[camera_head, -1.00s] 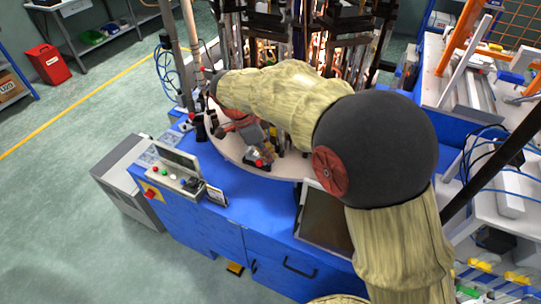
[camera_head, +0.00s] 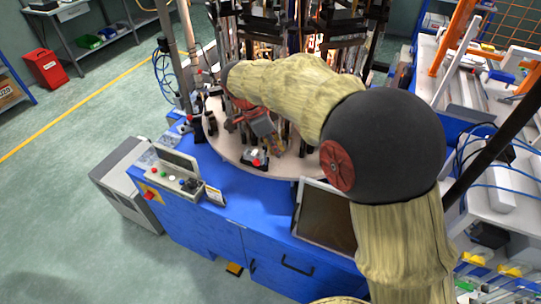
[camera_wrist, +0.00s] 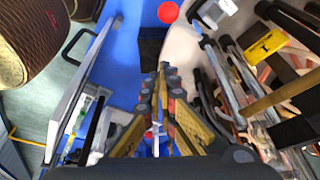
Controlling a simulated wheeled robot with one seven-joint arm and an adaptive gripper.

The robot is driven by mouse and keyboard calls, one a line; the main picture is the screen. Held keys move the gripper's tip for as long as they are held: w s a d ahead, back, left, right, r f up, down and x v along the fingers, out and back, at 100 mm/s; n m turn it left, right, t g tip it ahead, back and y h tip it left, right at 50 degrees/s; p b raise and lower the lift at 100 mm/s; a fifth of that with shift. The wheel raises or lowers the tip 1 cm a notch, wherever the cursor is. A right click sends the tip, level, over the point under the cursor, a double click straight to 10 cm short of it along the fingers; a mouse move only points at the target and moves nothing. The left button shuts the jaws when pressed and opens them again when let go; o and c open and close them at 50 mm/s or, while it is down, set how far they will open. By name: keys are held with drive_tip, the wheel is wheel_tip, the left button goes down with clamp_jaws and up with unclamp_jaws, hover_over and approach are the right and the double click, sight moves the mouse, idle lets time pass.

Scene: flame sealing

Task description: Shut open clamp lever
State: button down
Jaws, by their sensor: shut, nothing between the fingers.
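A small clamp with a red tip (camera_head: 256,162) and a dark base sits at the front edge of the round table (camera_head: 225,150). In the wrist view a red round tip (camera_wrist: 168,12) shows at the top, above a black block (camera_wrist: 151,45). I cannot tell the lever's angle for certain. My gripper (camera_wrist: 162,68) is shut and empty, its fingertips together just below and beside the black block in the picture. In the head view my gripper (camera_head: 264,133) hangs over the table just behind the red-tipped clamp; contact cannot be made out.
The blue cabinet (camera_head: 200,235) carries a button panel (camera_head: 178,178) and a dark screen (camera_head: 326,218) in front of the table. Tall rods and burner fixtures (camera_head: 290,40) crowd the back of the table. In the wrist view, metal fixtures and a yellow block (camera_wrist: 264,46) stand close on the right.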

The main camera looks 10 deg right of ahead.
drive_tip(key=p+v, duration=0.1)
drive_tip(key=v, duration=0.7)
drive_tip(key=shift+w, duration=0.25)
drive_tip(key=shift+a, duration=0.1)
drive_tip(key=s+f+n+y, duration=0.2)
drive_tip(key=s+f+n, duration=0.35)
drive_tip(key=n, duration=0.75)
drive_tip(key=s+d+r+n+t+y, duration=0.1)
drive_tip(key=s+d+r+n+t, duration=0.1)
drive_tip(key=s, duration=0.9)
drive_tip(key=s+d+r+n+t+y+b, duration=0.1)
drive_tip(key=s+d+r+n+t, duration=0.1)
drive_tip(key=s+d, duration=0.4)
drive_tip(key=shift+s+r+t+b, duration=0.3)
drive_tip(key=shift+s+r+t, duration=0.65)
drive_tip(key=shift+s, duration=1.5)
drive_tip(key=shift+r+g, duration=0.2)
drive_tip(key=shift+g, duration=0.05)
